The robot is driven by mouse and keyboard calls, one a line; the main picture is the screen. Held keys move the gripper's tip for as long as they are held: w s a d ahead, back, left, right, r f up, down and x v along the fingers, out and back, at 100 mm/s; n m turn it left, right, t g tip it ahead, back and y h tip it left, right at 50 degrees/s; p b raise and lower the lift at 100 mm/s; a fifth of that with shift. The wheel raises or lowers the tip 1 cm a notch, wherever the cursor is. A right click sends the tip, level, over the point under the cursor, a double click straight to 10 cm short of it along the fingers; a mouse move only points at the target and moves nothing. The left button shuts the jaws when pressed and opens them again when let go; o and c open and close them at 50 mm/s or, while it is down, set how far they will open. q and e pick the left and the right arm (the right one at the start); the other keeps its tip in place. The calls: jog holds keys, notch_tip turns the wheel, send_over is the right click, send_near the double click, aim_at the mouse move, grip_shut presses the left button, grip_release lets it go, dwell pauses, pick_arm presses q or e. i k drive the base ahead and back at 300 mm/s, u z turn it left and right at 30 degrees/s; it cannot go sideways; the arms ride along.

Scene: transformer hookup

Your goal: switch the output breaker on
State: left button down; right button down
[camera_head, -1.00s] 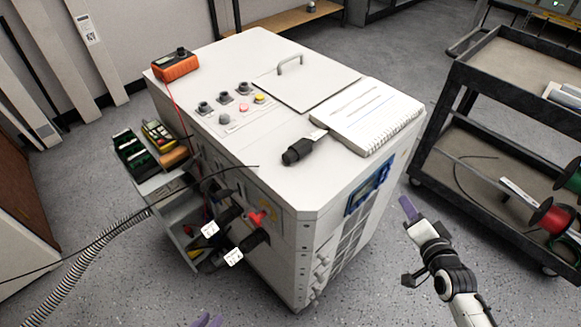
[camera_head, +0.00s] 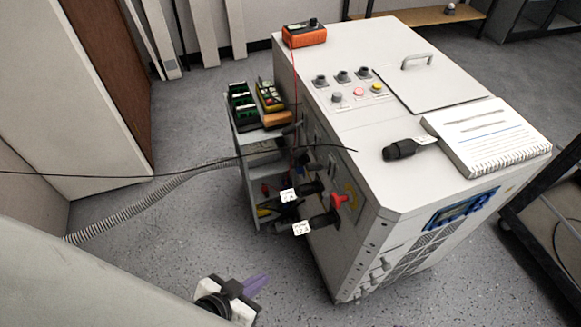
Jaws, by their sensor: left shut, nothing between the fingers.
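The white transformer cabinet (camera_head: 392,182) stands right of centre. A red handle (camera_head: 339,201) is on its left-facing side, beside two black cable plugs with white tags, the upper plug (camera_head: 312,187) and the lower plug (camera_head: 325,219). I cannot tell from here whether the red handle is the output breaker, or its position. My left gripper (camera_head: 256,284) is low in front of the cabinet's left side, shut and empty, its purple fingers apart from the cabinet. My right gripper is out of view.
An orange meter (camera_head: 304,34), several knobs, a loose black connector (camera_head: 401,150) and a notebook (camera_head: 487,134) are on the cabinet top. A side shelf (camera_head: 240,137) holds tools. A thin black cable and a ribbed hose (camera_head: 140,204) cross on the left. A dark cart is at right.

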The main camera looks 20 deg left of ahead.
aim_at(300, 151)
jog(key=k, duration=1.3)
jog(key=u, duration=0.4)
jog(key=i, duration=0.45)
jog(key=u, duration=0.7)
jog(key=i, duration=0.75)
jog(key=z, duration=0.8)
jog(key=i, duration=0.6)
jog(key=z, duration=0.7)
